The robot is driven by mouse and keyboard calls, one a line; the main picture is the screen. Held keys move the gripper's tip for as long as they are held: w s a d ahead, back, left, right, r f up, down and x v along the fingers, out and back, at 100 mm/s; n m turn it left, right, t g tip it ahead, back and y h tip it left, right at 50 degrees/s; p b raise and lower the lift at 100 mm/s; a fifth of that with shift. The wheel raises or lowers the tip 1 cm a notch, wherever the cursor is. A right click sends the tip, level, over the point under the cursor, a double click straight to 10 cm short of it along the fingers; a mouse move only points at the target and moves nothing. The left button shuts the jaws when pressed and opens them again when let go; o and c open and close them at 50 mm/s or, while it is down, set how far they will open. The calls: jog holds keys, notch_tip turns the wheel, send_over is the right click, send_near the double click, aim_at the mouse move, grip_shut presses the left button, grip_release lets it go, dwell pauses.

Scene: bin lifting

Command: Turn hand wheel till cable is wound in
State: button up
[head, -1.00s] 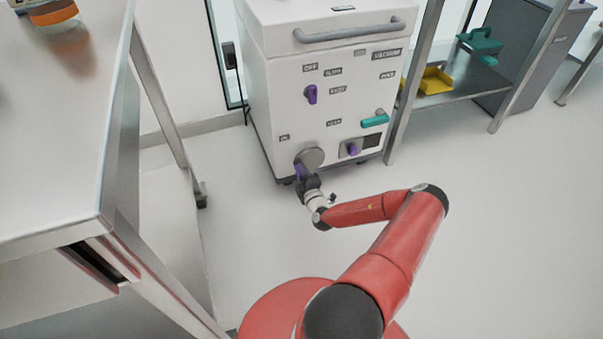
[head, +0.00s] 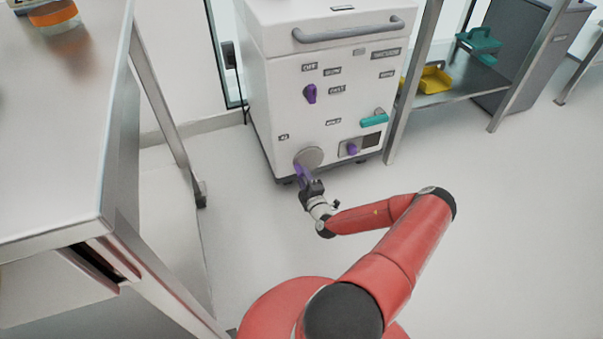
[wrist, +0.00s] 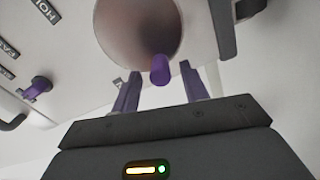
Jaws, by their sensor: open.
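The hand wheel (head: 311,157) is a grey disc low on the front of the white machine. In the wrist view the wheel (wrist: 138,30) shows as a round brownish-grey face with a purple handle (wrist: 160,70) sticking out near its lower edge. My gripper (wrist: 160,92) is open, with one purple finger on each side of the handle's line and the handle tip just ahead of them. In the head view my gripper (head: 303,173) is at the wheel's lower left and partly hides the handle. No cable can be made out.
The white machine (head: 290,118) also carries an upper purple knob (head: 310,94), a lower purple knob (head: 352,149), a teal lever (head: 374,120) and a grey top bar. A metal table (head: 60,150) stands at left, a shelf with a yellow tray (head: 433,80) at right. The floor at right is clear.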

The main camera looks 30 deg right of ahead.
jog(key=shift+v, duration=2.35)
jog(key=n+b, duration=0.3)
jog(key=n, duration=0.6)
jog(key=n+b, duration=0.3)
jog(key=n, duration=0.6)
jog(key=shift+w+a+b, duration=0.2)
jog(key=shift+a+b, duration=0.05)
jog(key=shift+b, duration=0.05)
jog(key=b+x, duration=0.1)
jog(key=x, duration=0.6)
jog(key=shift+w+d, duration=0.15)
jog(key=shift+w, duration=0.05)
grip_shut()
jog(key=shift+r, duration=0.1)
